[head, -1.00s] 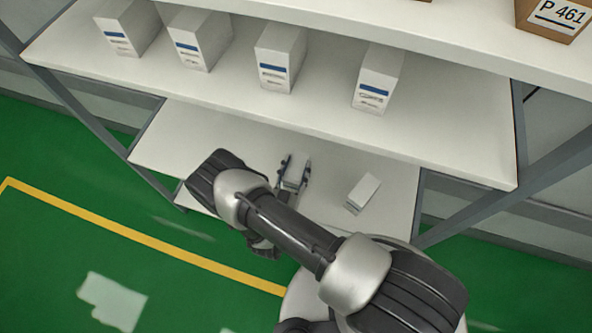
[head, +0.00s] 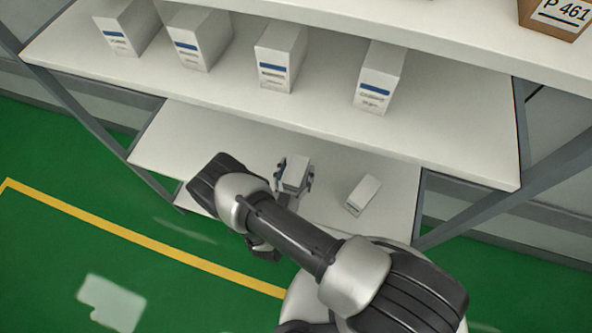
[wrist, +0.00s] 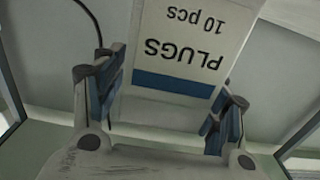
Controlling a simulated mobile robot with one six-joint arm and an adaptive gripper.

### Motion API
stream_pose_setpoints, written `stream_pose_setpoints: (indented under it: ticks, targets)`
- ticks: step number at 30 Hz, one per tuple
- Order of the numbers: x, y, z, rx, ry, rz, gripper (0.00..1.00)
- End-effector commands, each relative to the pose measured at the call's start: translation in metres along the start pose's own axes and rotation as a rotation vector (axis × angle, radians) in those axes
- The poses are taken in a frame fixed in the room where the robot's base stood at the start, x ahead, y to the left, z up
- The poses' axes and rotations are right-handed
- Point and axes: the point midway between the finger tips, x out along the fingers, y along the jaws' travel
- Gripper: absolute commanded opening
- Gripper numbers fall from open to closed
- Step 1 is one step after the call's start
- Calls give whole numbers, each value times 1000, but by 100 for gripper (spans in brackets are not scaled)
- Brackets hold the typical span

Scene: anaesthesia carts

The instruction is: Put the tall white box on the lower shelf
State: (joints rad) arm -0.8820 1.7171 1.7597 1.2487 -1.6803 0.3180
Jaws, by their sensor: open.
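A white box (head: 298,169) is on the lower shelf (head: 190,135). In the wrist view this box (wrist: 190,45) shows a blue band and the upside-down words "PLUGS 10 pcs". My gripper (head: 295,180) is open, with one finger on each side of the box's near end. The box's underside and full height are hidden.
A smaller-looking white box (head: 363,194) lies to the right on the lower shelf. Several white boxes with blue bands, such as the right one (head: 379,80), stand on the shelf above. A brown box (head: 556,18) marked P 461 is at top right. Rack posts (head: 85,125) flank the shelves.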

Motion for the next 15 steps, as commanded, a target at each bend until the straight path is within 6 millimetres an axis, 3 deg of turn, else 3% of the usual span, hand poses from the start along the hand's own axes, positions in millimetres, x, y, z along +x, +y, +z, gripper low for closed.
stream_pose_setpoints:
  ticks: [5, 15]
  targets:
    - [-2, -1, -4, -1, 0, -2, 66]
    - [-64, -2, -4, -2, 0, -9, 66]
